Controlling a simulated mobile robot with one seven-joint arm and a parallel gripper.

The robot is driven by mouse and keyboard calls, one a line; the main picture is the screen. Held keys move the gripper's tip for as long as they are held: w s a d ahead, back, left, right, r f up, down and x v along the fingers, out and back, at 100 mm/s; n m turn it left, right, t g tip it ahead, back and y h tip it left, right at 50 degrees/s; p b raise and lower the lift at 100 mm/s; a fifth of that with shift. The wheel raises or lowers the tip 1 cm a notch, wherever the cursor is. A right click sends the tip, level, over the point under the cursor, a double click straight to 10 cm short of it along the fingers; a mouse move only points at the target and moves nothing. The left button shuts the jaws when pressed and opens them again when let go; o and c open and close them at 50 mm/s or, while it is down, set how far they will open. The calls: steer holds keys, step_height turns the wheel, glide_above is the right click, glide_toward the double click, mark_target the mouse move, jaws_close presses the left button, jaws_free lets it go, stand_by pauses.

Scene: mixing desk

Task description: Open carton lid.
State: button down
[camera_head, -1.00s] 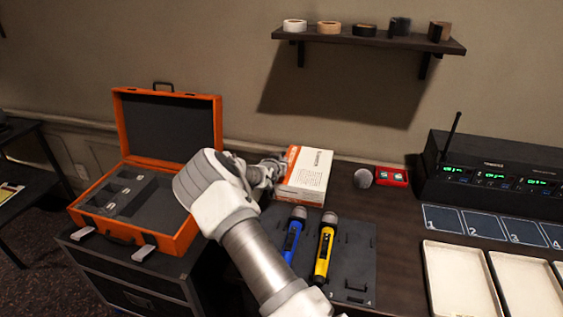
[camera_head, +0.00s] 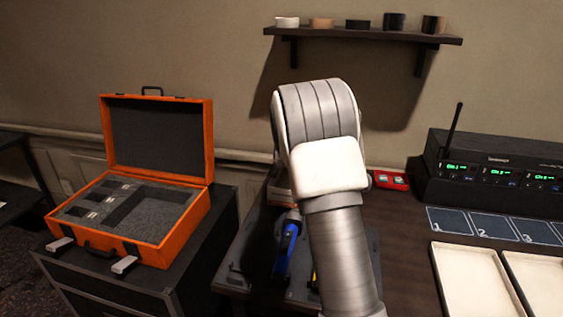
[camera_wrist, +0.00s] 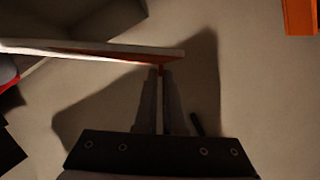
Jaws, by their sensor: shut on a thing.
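The carton is mostly hidden behind my arm in the head view; only a sliver of the white and orange carton (camera_head: 279,192) shows at the arm's left. In the wrist view a thin white panel with an orange face, seemingly the carton lid (camera_wrist: 105,48), reaches in from the left almost edge-on. My gripper (camera_wrist: 162,80) has its fingers closed together at the panel's right end, with a small orange bit between the tips. My gripper is hidden in the head view. How far the lid is lifted cannot be told.
An open orange case (camera_head: 155,240) stands at left. A blue microphone (camera_head: 287,248) and a mostly hidden yellow one (camera_head: 315,276) lie in front of the carton. A red box (camera_head: 391,180), a receiver (camera_head: 495,172) and trays (camera_head: 466,285) are at right. A shelf (camera_head: 370,37) hangs above.

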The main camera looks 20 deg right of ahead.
steer(key=s+d+r+m+t+b, duration=0.2)
steer(key=s+d+m, duration=0.3)
steer(key=d, duration=0.3)
steer(key=s+d+r+m+t+y+b, duration=0.1)
steer(key=s+d+r+m+t+b, duration=0.1)
steer(key=s+d+m, duration=0.4)
steer(key=shift+d+m+t+b, duration=0.6)
steer(key=shift+d+t+b, duration=0.2)
steer(key=shift+d+b, duration=0.45)
steer(key=shift+s+d, duration=0.1)
steer(key=shift+d, duration=0.05)
steer(key=c, duration=1)
jaws_free()
